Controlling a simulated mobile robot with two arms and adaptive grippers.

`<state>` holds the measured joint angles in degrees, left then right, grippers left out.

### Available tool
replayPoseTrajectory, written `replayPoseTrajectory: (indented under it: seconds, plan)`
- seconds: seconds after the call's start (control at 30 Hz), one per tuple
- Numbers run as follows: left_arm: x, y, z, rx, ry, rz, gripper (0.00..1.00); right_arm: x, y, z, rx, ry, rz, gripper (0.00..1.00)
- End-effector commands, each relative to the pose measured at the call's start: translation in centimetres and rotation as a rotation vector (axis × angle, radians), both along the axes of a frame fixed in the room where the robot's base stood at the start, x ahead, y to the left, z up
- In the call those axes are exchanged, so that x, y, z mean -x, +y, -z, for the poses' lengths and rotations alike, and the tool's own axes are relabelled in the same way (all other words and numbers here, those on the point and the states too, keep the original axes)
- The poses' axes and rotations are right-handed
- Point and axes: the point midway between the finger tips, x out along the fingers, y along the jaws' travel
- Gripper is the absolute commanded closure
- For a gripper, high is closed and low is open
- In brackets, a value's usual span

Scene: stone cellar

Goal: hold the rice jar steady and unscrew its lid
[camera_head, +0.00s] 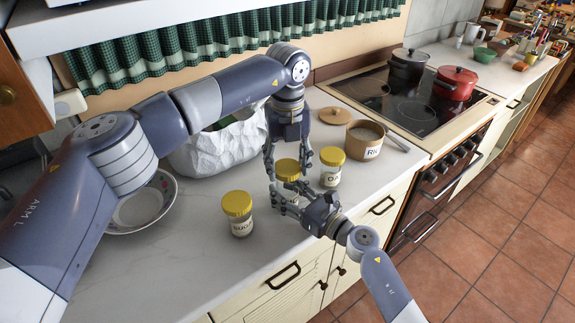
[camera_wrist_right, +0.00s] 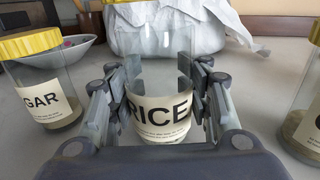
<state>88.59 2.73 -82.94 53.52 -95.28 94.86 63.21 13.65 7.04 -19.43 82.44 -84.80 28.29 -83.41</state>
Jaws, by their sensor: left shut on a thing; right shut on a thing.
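The rice jar (camera_wrist_right: 158,115) is clear glass with a white RICE label and stands upright on the counter. My right gripper (camera_wrist_right: 160,95) is shut on its body from both sides, at label height. In the head view the jar's yellow lid (camera_head: 287,168) shows between the fingers of my left gripper (camera_head: 287,165), which comes down from above and is shut on the lid. My right gripper (camera_head: 293,192) reaches in below it from the lower right. The fingers hide much of the jar in the head view. The lid is out of the wrist view.
A sugar jar (camera_head: 238,214) stands left and an oats jar (camera_head: 331,168) close on the right, both yellow-lidded. A white bowl (camera_head: 140,210) and white sack (camera_head: 215,150) are behind left. An open canister (camera_head: 366,142), wooden lid (camera_head: 335,116) and stove with pots (camera_head: 455,82) lie right.

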Motion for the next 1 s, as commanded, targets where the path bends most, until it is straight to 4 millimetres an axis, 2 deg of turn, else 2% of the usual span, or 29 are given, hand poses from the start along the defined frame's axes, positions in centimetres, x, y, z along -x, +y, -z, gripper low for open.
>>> replayPoseTrajectory:
  seconds: [0.2,0.47,0.5,0.6,1.0]
  plan:
    - [-0.1,0.0,-2.8,0.001,-0.002,0.0,0.75,0.1,0.1,0.1,0.0,0.001,-0.002,1.0]
    - [0.0,0.0,-3.3,0.0,0.0,0.0,0.75,0.1,0.1,0.1,0.0,0.001,-0.001,1.0]
    - [0.0,0.0,-3.3,0.0,0.0,0.0,0.75,0.1,0.1,0.1,0.0,0.001,-0.001,0.51]
    - [0.0,0.0,-3.3,0.0,0.0,0.0,0.75,0.1,0.1,0.1,0.0,0.001,-0.001,0.3]
    - [0.0,0.0,-3.3,0.0,0.0,0.0,0.75,0.3,-0.3,0.1,0.001,0.001,0.0,0.3]
